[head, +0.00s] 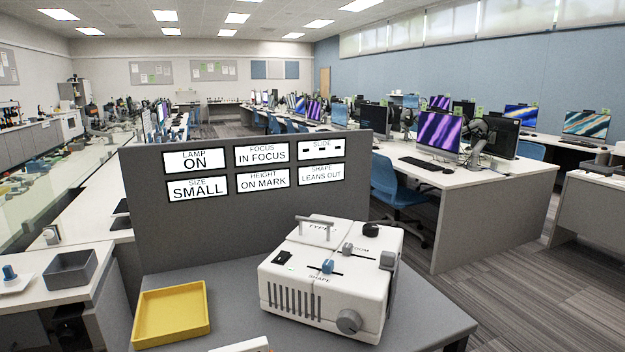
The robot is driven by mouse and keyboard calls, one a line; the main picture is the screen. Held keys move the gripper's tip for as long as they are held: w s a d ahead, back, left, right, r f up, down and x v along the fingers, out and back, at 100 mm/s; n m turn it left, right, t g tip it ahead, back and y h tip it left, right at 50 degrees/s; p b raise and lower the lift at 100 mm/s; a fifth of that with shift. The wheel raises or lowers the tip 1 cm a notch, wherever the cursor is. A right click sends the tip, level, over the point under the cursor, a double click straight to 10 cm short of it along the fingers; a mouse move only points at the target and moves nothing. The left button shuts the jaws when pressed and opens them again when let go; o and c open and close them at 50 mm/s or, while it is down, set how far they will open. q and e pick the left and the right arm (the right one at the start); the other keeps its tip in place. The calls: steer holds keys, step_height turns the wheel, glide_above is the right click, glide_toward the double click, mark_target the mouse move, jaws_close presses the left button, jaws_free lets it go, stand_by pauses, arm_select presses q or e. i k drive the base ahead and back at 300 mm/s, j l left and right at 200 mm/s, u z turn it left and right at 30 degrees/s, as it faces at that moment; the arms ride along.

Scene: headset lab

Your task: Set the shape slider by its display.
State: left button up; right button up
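A white projector-like box (325,285) stands on the grey table. Its top has a slot labelled SHAPE with a blue slider knob (327,266) on it. The knob appears near the middle of its slot. The shape display (321,173), on the upright grey panel behind the box, reads LEANS OUT. Neither of my grippers shows in the head view.
Other displays on the grey panel (245,220) read LAMP ON, IN FOCUS, SIZE SMALL and HEIGHT ON MARK. The box also bears a zoom slider (348,248), a black knob (370,230), and a grey side knob (348,321). A yellow tray (171,314) lies left.

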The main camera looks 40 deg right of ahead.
mark_target(327, 266)
steer(key=z, duration=1.25)
